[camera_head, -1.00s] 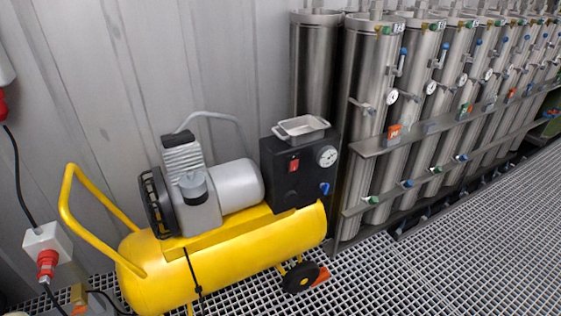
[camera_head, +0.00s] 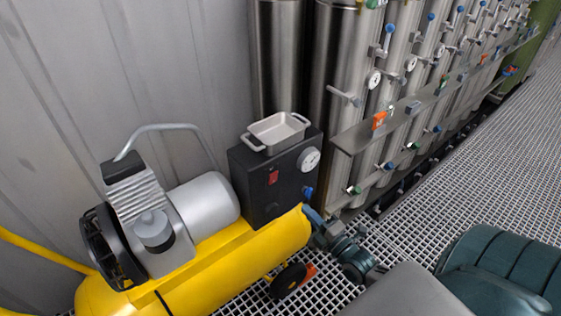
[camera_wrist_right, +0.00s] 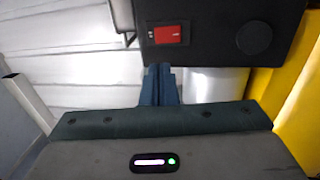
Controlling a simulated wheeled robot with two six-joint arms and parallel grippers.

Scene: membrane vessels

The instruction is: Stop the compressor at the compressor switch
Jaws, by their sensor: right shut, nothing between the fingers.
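The compressor switch (camera_head: 273,177) is a small red rocker on the front of the black control box (camera_head: 246,180) of the yellow compressor (camera_head: 215,270). In the right wrist view the red switch (camera_wrist_right: 172,34) shows large, set in the black panel (camera_wrist_right: 210,55). My right gripper (camera_head: 310,213) is in front of the box, low and to the right of the switch in the head view. Its shut, empty fingers (camera_wrist_right: 158,75) point toward the panel, just below the switch in the wrist picture; a gap shows between them and the switch. My left gripper is not in view.
A metal tray (camera_head: 276,133) sits on the box. A gauge (camera_head: 309,160) and a blue knob (camera_head: 308,193) are right of the switch. A dark round knob (camera_wrist_right: 254,38) sits beside it in the wrist view. Steel vessels (camera_head: 345,60) stand behind; grating floor (camera_head: 420,200) is open at right.

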